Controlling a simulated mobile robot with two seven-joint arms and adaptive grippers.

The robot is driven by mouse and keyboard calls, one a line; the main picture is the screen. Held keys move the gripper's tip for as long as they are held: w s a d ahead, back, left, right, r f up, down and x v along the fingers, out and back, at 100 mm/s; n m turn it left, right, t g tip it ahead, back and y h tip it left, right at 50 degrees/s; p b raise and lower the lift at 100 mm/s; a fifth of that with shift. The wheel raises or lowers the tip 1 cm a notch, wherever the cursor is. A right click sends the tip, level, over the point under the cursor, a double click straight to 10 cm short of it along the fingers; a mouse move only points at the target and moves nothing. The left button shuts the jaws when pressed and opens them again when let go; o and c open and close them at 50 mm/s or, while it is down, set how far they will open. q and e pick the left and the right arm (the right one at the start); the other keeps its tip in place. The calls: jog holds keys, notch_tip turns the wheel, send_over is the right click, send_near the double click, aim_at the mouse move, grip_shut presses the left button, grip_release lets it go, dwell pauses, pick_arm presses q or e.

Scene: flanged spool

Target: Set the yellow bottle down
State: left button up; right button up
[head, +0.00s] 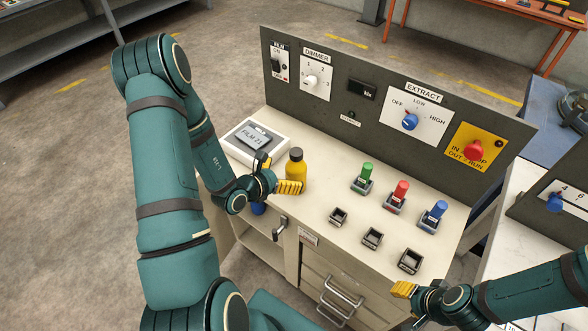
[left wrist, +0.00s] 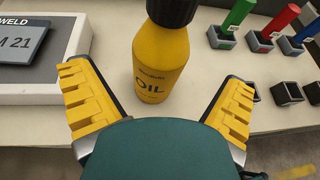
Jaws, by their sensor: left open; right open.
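The yellow bottle (head: 295,170) with a dark cap and the word OIL stands upright on the cream bench top (head: 322,196), near its front left. It also shows in the left wrist view (left wrist: 160,60), between and beyond the open yellow fingers. My left gripper (head: 277,176) is open at the bottle's left front side; in the left wrist view no finger touches the bottle. My right gripper (head: 405,291) is open and empty in front of the bench's right front corner, away from the bottle.
A FILM 21 display unit (head: 252,138) stands left of the bottle. Green (head: 365,175), red (head: 398,193) and blue (head: 434,213) cylinders stand in holders to the right, with empty square holders (head: 372,238) before them. A control panel (head: 350,100) rises behind.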

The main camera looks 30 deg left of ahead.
pick_arm(q)
jog(key=v, duration=0.7)
jog(key=s+d+f+m+g+h, duration=0.25)
jog(key=d+m+g+h, duration=0.2)
jog(key=d, duration=0.35)
jog(key=s+d+f+m+g+h, duration=0.1)
jog(key=s+d+m+g+h, duration=0.3)
jog(key=d, duration=0.4)
jog(key=s+d+f+m+g+y, duration=0.4)
jog(key=s+m+g, duration=0.25)
jog(key=m, duration=0.35)
jog(key=w+d+f+m+t+y, duration=0.2)
jog(key=w+m, duration=0.6)
jog(key=m, duration=0.5)
jog(key=shift+d+f+t+y, duration=0.35)
jog(key=shift+d+t+y, duration=0.4)
jog(key=shift+d+t, duration=0.25)
jog(key=shift+w+f, duration=0.1)
jog(key=shift+w, duration=0.05)
